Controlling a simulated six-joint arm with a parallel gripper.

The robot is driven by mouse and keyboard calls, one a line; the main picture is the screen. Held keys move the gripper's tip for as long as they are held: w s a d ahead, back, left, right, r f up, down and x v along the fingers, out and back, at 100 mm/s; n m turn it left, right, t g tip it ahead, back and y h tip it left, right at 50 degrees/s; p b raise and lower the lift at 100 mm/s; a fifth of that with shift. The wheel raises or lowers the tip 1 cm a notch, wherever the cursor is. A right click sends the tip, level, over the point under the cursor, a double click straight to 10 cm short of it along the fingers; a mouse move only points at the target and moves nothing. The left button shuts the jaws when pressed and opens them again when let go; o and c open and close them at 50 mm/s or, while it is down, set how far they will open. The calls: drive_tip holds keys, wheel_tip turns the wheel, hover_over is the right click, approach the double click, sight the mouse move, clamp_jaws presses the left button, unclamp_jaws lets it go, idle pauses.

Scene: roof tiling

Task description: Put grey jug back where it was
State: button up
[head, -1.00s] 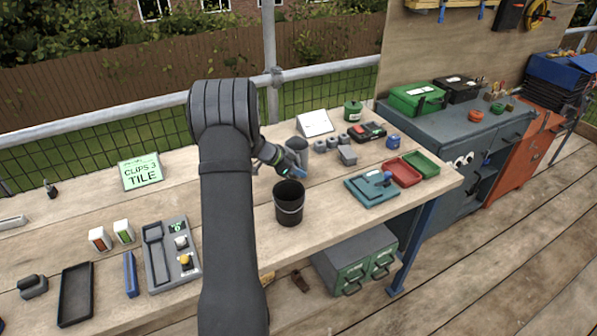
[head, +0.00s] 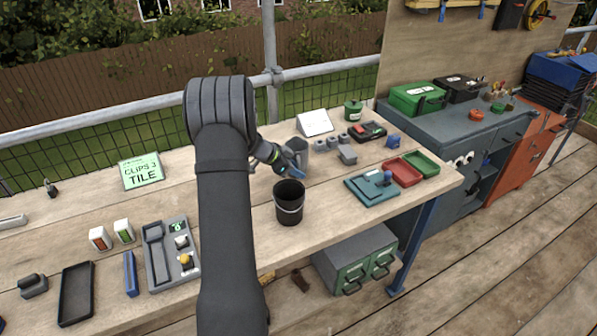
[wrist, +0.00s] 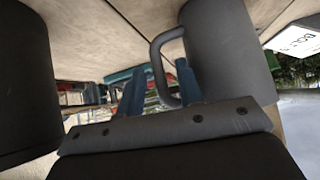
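The grey jug (head: 299,148) stands on the wooden bench, behind the black bucket, in the head view. In the wrist view the jug (wrist: 228,50) is large at the upper right, with its handle (wrist: 158,62) towards my gripper. My gripper (head: 291,172) is low at the jug's near side. In the wrist view its blue fingers (wrist: 160,90) are apart, with the handle between them and a gap on the left. The right finger is close to the handle; contact is unclear. My gripper partly hides the jug in the head view.
The black bucket (head: 289,207) stands just in front of my gripper and fills the left of the wrist view (wrist: 25,85). A white card (head: 314,122) and several grey pieces (head: 333,143) lie behind and right. A teal tray (head: 371,189) is further right.

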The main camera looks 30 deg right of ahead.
drive_tip(key=v, duration=1)
drive_tip(key=shift+a+r, duration=0.2)
drive_tip(key=shift+r, duration=0.05)
drive_tip(key=x, duration=1.2)
drive_tip(key=shift+f, duration=0.1)
drive_tip(key=shift+r, duration=1)
drive_tip(key=shift+o, duration=0.5)
